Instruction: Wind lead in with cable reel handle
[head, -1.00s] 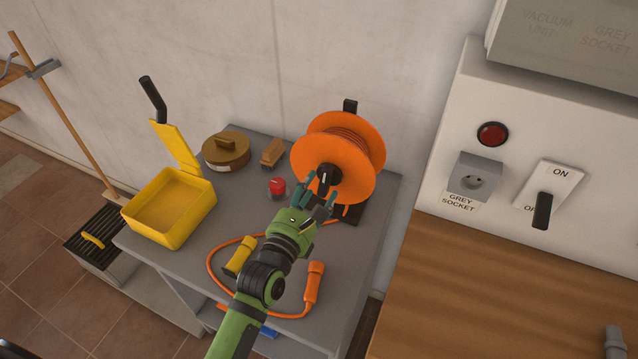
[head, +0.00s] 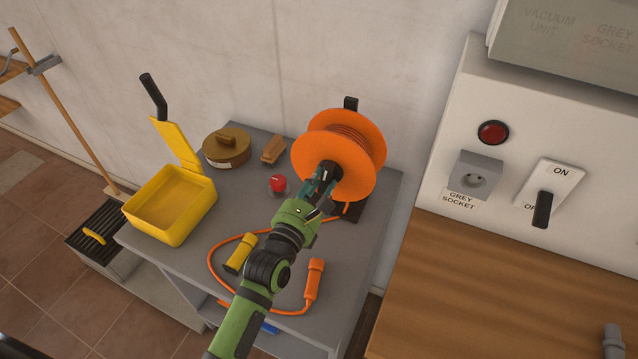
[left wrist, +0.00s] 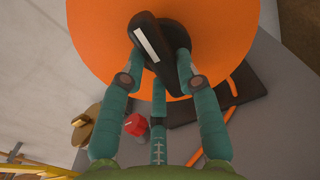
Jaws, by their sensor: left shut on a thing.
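The orange cable reel (head: 352,150) stands upright on its black stand at the back right of the grey table. Its black handle (left wrist: 154,48) with a white mark sits on the face of the drum. My left gripper (head: 322,182) is at the handle. In the left wrist view its teal fingers (left wrist: 158,80) are shut around the handle, one on each side and one below. The orange lead (head: 213,262) lies in a loop on the table and ends in an orange plug (head: 314,280). My right gripper is not in view.
A yellow open box (head: 170,205), a brown round tin (head: 227,148), a wooden brush (head: 273,150), a red knob (head: 278,184) and a yellow torch-like object (head: 240,254) share the grey table. A wooden worktop (head: 500,300) and grey socket (head: 474,175) are at right.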

